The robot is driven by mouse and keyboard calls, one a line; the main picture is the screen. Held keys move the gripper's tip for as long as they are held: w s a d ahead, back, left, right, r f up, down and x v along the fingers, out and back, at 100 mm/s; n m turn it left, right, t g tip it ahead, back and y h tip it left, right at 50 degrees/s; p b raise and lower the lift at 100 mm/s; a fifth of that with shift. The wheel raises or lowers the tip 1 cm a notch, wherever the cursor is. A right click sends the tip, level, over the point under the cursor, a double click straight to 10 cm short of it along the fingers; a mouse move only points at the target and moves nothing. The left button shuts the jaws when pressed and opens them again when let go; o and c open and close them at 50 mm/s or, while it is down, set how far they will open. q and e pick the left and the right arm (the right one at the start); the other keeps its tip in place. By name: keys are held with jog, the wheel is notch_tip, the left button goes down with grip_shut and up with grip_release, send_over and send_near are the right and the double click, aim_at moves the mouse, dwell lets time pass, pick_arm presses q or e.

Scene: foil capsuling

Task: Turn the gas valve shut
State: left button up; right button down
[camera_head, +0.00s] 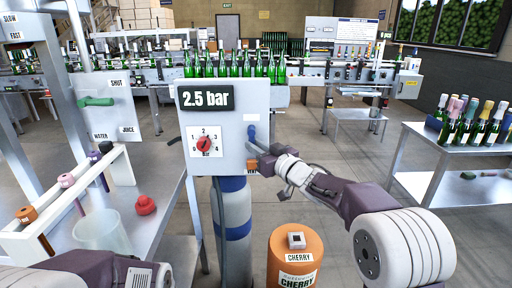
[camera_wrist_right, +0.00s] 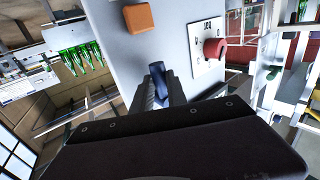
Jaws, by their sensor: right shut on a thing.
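The gas valve appears to be the blue lever (camera_head: 251,133) on the front of a grey box (camera_head: 232,105), right of a dial with a red knob (camera_head: 204,144). In the right wrist view the blue lever (camera_wrist_right: 158,72) stands between the two fingers. My right gripper (camera_head: 260,149) is shut on the lever; its fingers (camera_wrist_right: 160,90) hide the lever's lower part. The box carries a 2.5 bar display (camera_head: 206,97). My left arm shows at the bottom left, but its gripper is not in view.
A blue and grey cylinder (camera_head: 232,215) stands under the box. On the left bench are a clear beaker (camera_head: 103,235) and a red knobbed piece (camera_head: 145,204). A bottle table (camera_head: 440,165) stands right, with floor between.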

jog(key=r+n+g+h+p, duration=0.1)
jog(key=n+p, duration=0.1)
jog(key=p, duration=0.3)
jog(key=d+r+n+g+h+p, duration=0.1)
jog(key=n+h+p, duration=0.1)
jog(key=p, duration=0.3)
jog(key=d+n+g+h+p, duration=0.1)
jog(key=n+p, duration=0.1)
jog(key=p, duration=0.4)
jog(key=shift+d+r, duration=0.2)
jog(key=shift+r, duration=0.2)
jog(key=shift+d+r+n+h+p, duration=0.1)
jog(key=shift+r+n+h+p, duration=0.1)
jog(key=shift+n+h+p, duration=0.55)
jog(key=shift+r+n+g+h+p, duration=0.2)
jog(key=shift+n+g+h+p, duration=0.1)
jog(key=shift+n+h, duration=0.15)
jog(key=shift+r+n+h, duration=0.4)
jog(key=shift+n+h, duration=0.3)
jog(key=shift+h, duration=0.2)
jog(key=shift+r+n+h, duration=0.35)
jog(key=shift+n+h, duration=0.35)
jog(key=shift+h, duration=0.2)
jog(key=shift+r, duration=0.1)
jog(key=c, duration=1.3)
grip_release()
